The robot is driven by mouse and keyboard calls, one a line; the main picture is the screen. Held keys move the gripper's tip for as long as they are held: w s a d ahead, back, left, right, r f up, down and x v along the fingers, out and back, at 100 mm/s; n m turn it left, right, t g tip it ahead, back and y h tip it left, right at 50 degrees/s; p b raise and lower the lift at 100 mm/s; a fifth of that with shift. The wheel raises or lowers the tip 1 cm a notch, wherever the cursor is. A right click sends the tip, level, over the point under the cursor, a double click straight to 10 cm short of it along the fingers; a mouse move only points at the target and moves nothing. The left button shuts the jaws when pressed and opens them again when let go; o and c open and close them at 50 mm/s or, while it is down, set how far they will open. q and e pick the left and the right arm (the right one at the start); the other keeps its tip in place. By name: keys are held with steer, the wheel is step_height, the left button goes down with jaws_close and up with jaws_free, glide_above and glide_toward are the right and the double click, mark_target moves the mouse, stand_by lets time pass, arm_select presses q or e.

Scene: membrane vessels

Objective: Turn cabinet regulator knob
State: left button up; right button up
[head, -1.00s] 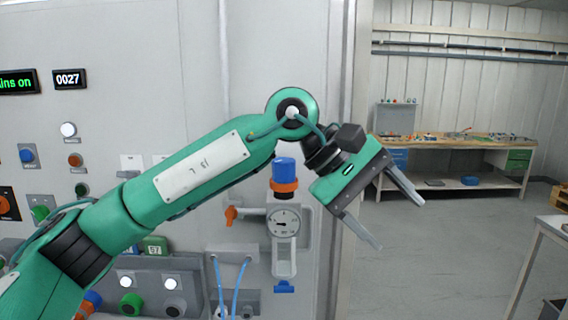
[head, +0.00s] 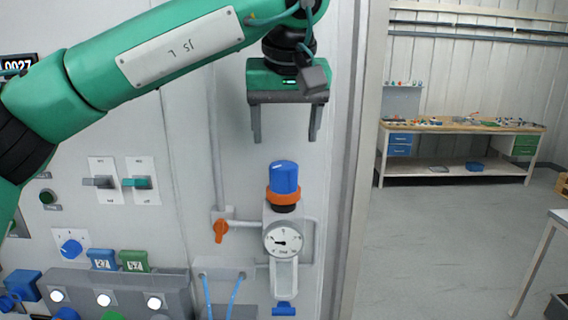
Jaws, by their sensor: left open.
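The regulator on the cabinet front has a blue knob (head: 285,177) on top with an orange ring (head: 284,196) below it. A round dial gauge (head: 283,240) sits under the ring. My left gripper (head: 286,138) is above the blue knob, pointing down, with its two fingers apart and nothing between them. The fingertips appear a short way above the knob's top; I see no contact. My right gripper is not in view.
An orange valve lever (head: 221,231) is on the pipe left of the regulator. Two switches (head: 119,182), a blue rotary knob (head: 71,248) and a lamp panel (head: 130,285) are further left. A workbench (head: 458,128) stands far right across open floor.

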mark_target(284, 166)
arm_select(q)
steer(key=x, duration=0.2)
steer(key=w+p+x, duration=0.1)
steer(key=x, duration=0.1)
steer(key=shift+w+a+f, duration=0.1)
steer(key=p+x, duration=0.1)
steer(key=x, duration=0.3)
steer(key=shift+f+p, duration=0.1)
steer(key=shift+p, duration=0.3)
steer(key=shift+f, duration=0.35)
steer(key=shift+w+f, duration=0.1)
steer(key=shift+f, duration=0.15)
steer(key=shift+w+f, duration=0.2)
steer(key=shift+s, duration=0.1)
steer(key=c, duration=1)
steer(key=shift+f+m+h+b, duration=0.1)
steer(key=shift+m+h+b, duration=0.3)
steer(key=shift+m+b, duration=0.45)
steer(key=shift+m+h, duration=0.4)
steer(key=shift+m, duration=0.55)
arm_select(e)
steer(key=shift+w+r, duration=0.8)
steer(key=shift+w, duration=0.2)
arm_select(q)
steer(key=o, duration=1)
